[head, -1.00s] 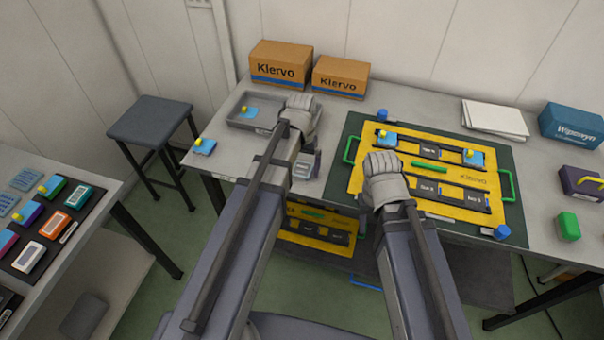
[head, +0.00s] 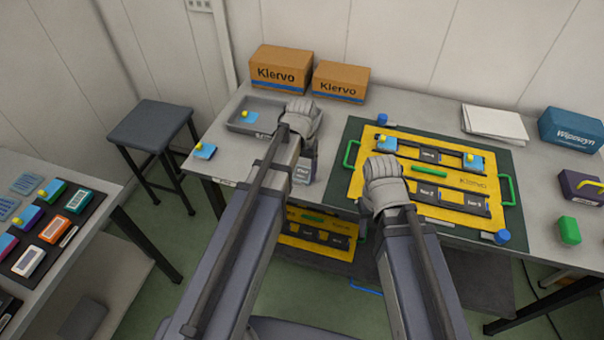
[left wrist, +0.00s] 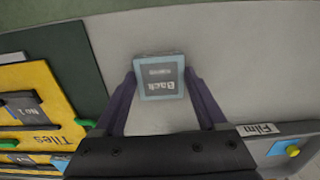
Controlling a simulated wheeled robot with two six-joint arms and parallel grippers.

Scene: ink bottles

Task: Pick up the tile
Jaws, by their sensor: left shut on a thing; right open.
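A small square tile with a pale blue border and a dark label reading "Back" (left wrist: 160,78) stands between the two dark fingers of my left gripper (left wrist: 160,88), which is shut on it. In the head view, my left gripper (head: 305,150) is over the grey table, and part of the tile (head: 302,174) shows below it near the front edge. I cannot tell whether the tile touches the table. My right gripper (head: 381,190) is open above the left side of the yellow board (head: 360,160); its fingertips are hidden.
A grey tray (head: 236,125) holding a blue piece with a yellow knob lies left of my left gripper. The yellow board rests on a dark green mat (head: 510,160). Two Klervo boxes (head: 280,70) stand behind. A stool (head: 150,125) stands left of the table.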

